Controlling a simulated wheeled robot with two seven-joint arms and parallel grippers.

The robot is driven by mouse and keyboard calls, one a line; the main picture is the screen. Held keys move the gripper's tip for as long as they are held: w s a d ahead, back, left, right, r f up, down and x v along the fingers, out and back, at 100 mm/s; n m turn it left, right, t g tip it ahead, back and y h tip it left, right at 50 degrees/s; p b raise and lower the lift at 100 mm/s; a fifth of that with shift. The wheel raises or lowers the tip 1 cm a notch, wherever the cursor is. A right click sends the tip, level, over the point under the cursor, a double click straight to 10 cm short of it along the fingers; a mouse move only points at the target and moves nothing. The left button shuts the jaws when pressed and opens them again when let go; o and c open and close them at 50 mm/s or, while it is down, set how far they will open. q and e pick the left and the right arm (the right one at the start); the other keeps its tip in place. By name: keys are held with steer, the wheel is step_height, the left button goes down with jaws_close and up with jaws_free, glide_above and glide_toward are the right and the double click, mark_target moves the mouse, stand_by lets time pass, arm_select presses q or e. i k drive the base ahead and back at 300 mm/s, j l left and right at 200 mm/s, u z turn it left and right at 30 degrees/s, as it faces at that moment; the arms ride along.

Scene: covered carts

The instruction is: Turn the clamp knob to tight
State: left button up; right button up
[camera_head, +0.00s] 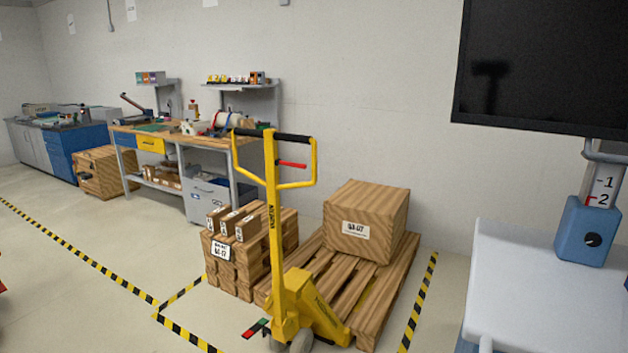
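A dark round knob (592,240) sits on the front face of a blue clamp block (582,221) at the right. It is small in this view, with a light mark on its face. The block stands at the back of a pale cart top (540,290), around the foot of a grey post. A white scale plate (604,187) with a 1, a 2 and a red mark shows above the block. Neither of my grippers is in view.
A large dark screen (545,65) hangs above the cart. A yellow pallet jack (275,230) stands left of it, by a wooden pallet with a box (366,215). The cart top looks bare. Floor at the left is open.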

mark_target(591, 239)
steer(key=z, duration=1.55)
